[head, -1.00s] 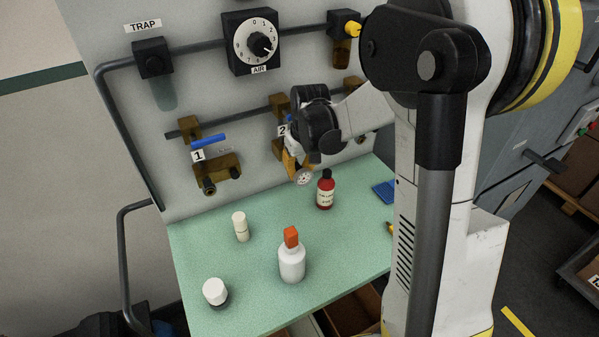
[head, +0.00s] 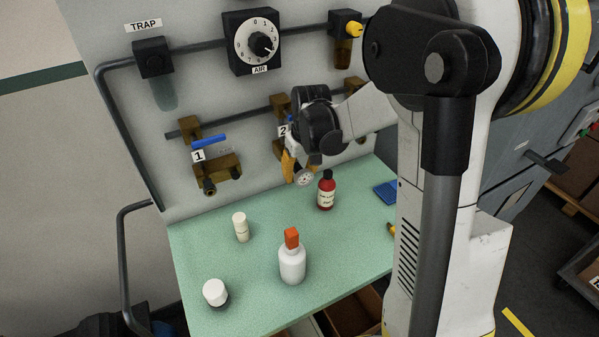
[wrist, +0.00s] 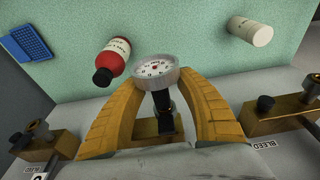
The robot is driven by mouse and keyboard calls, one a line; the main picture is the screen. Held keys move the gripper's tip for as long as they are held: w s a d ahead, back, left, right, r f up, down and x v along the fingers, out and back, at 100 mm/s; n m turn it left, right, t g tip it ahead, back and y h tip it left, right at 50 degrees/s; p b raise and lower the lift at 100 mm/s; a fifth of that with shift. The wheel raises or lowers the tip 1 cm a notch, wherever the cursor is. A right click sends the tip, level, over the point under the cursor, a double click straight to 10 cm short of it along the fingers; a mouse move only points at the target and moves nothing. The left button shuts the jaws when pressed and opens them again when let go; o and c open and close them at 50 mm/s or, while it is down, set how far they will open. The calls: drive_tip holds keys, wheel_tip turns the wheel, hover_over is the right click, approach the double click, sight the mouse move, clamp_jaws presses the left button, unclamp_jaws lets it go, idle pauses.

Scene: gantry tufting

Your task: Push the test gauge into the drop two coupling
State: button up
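The test gauge, with a round white dial, shows in the wrist view (wrist: 156,71) between my fingertips and in the head view (head: 304,179) beside the panel. My gripper, with yellow fingers, is shut on it in the wrist view (wrist: 160,84) and shows at drop two in the head view (head: 295,168). A dark stem runs from the gauge toward the panel. The brass drop two fitting (wrist: 145,129) shows behind the gauge, between my fingers. In the head view my wrist covers most of drop two. I cannot tell whether the stem is in the coupling.
A red bottle (head: 326,190) stands close below the gripper. On the green bench (head: 200,255) stand a white bottle with an orange cap (head: 292,258), a cream container (head: 241,227) and a white-capped jar (head: 215,292). Drop one (head: 212,172) has a blue handle. A blue pad (head: 385,193) lies right.

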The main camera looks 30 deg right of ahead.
drive_tip(key=v, duration=1.2)
idle(0.3)
